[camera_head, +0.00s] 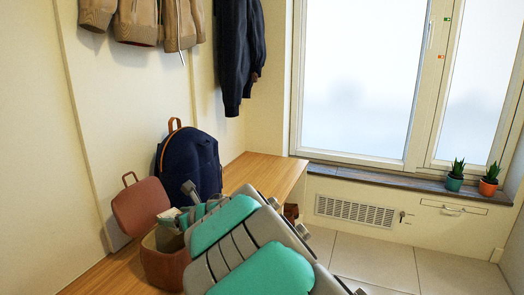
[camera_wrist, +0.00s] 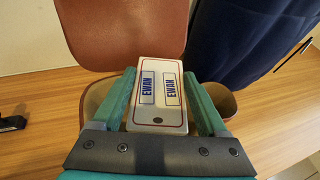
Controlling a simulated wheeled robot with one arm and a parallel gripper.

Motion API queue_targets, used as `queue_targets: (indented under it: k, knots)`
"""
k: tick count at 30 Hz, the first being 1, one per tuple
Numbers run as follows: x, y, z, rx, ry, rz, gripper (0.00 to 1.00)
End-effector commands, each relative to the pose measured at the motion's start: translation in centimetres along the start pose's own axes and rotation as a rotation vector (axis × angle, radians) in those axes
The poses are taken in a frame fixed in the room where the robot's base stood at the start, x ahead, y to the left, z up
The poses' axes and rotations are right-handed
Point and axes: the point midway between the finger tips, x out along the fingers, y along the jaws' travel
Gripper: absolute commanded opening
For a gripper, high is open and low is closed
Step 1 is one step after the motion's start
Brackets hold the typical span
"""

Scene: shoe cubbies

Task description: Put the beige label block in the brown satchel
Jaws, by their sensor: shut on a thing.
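The beige label block (camera_wrist: 158,104) shows in the wrist view as a pale block with a red outline and "EWAN" printed twice in blue. My gripper (camera_wrist: 165,100) is shut on it, one teal finger on each side. The brown satchel (camera_head: 163,268) stands open on the wooden bench in the head view, its flap (camera_head: 140,205) raised. In the wrist view the flap (camera_wrist: 125,32) is behind the block, and the satchel's rim shows on both sides. My gripper is over the satchel's opening. The block's lower end and the satchel's inside are mostly hidden.
A navy backpack (camera_head: 190,160) stands on the bench behind the satchel, close to the flap. The bench (camera_head: 262,172) is clear towards the window. Jackets (camera_head: 235,50) hang above. Two potted plants (camera_head: 488,180) stand on the sill. A small dark object (camera_wrist: 12,123) lies at the left in the wrist view.

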Motion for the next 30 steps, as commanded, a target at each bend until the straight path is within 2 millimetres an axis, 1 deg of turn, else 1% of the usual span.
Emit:
queue_targets:
  k: [1, 6, 17, 18, 24, 30]
  knots:
    - [0.3, 0.1, -0.8, 0.002, 0.0, 0.001, 0.22]
    - [0.7, 0.1, -1.7, 0.0, -0.001, 0.0, 0.22]
    - [0.8, 0.0, -1.9, 0.0, 0.0, -0.002, 0.22]
    - [0.8, 0.0, -1.9, 0.0, 0.0, -0.002, 0.8]
    - [0.8, 0.0, -1.9, 0.0, 0.0, -0.002, 1.0]
    - [0.8, -0.1, -1.9, 0.0, 0.0, -0.002, 1.0]
